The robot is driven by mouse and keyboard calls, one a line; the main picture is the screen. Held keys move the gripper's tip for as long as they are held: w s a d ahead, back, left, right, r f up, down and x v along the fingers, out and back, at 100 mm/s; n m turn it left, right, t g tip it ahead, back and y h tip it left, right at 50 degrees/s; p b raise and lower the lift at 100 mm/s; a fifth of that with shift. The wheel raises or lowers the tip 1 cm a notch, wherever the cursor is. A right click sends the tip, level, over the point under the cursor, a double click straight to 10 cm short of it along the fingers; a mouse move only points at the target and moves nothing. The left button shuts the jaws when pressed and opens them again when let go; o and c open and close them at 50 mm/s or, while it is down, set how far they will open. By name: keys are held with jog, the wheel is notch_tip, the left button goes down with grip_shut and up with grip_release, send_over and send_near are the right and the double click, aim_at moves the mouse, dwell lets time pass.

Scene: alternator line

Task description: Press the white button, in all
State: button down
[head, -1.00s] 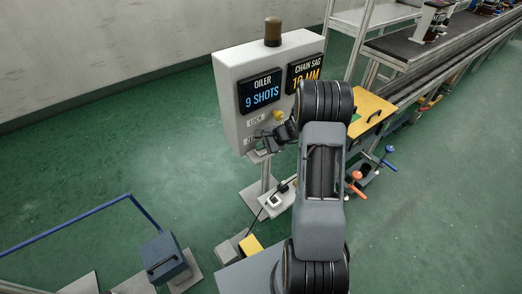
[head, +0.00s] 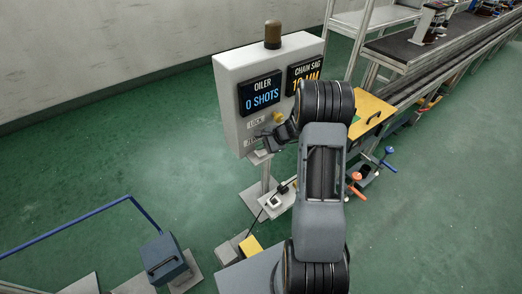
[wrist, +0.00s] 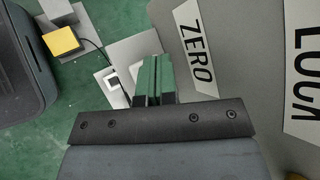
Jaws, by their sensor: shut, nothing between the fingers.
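A grey control box (head: 232,95) on a post carries the OILER display (head: 260,93), which reads 0 SHOTS. The LOCK label (head: 256,122) and the ZERO label (wrist: 195,48) are on its front. My gripper (head: 262,141) is at the lower front of the box, by the ZERO label. In the wrist view its green-padded fingers (wrist: 152,78) are shut and empty, just left of that label. I cannot make out a white button on the box; my gripper may hide it. Contact with the panel cannot be told.
A yellow knob (head: 278,117) sits beside the LOCK label. The CHAIN SAG display (head: 305,72) is to its upper right. A small white-topped device (head: 275,201) stands at the post's foot. A yellow-topped case (head: 370,112) and the conveyor (head: 410,48) are to the right.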

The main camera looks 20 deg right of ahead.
aim_at(261, 152)
jog(key=shift+r, duration=0.35)
jog(key=shift+r+p, duration=1.7)
jog(key=shift+r, duration=0.7)
jog(key=s+a+r+n+g+h+p, duration=0.1)
jog(key=s+a+r+n+g, duration=0.1)
jog(key=s+r+n+g, duration=0.3)
jog(key=s+a+n+h+p, duration=0.1)
jog(key=s+a+n+p, duration=0.1)
jog(key=s, duration=0.5)
jog(key=s+a+r+n+t+h+p, duration=0.1)
jog(key=s+a+r+n+p, duration=0.1)
jog(key=r, duration=0.5)
jog(key=s+a+r+n+t+h+p, duration=0.1)
jog(key=s+a+r+n+h+p, duration=0.1)
jog(key=r, duration=0.6)
jog(key=s+a+r+n+t+h+p, duration=0.1)
jog(key=s+a+r+n+h+p, duration=0.1)
jog(key=s+r+n, duration=0.3)
notch_tip(261, 152, up, 2)
jog(key=shift+s+a+r+n+p, duration=0.15)
jog(key=shift+s+a+n+p, duration=0.25)
jog(key=shift+s+p, duration=0.6)
